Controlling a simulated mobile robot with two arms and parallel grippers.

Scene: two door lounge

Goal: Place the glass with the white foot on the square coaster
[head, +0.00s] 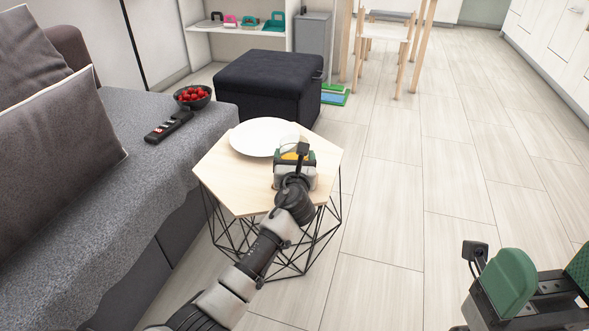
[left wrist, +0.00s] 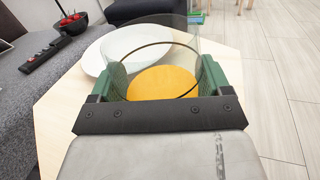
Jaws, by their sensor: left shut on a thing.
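A clear glass (left wrist: 180,32) stands between the green fingers of my left gripper (left wrist: 163,78) in the left wrist view. The gripper is shut on it. In the head view the glass (head: 290,144) shows faintly beyond my left gripper (head: 293,158), over the hexagonal wooden side table (head: 225,178). A round orange-yellow disc (left wrist: 163,83) shows through the glass; I cannot tell whether it is the glass's foot or a coaster under it. No white foot and no square coaster can be made out. My right gripper (head: 546,284) is open and empty at the lower right, above the floor.
A white plate (head: 262,136) lies on the table, beyond the glass. A grey sofa (head: 95,215) stands at the left, with a remote (head: 168,127) and a bowl of red fruit (head: 193,96). A dark ottoman (head: 268,85) stands behind the table. The floor at the right is clear.

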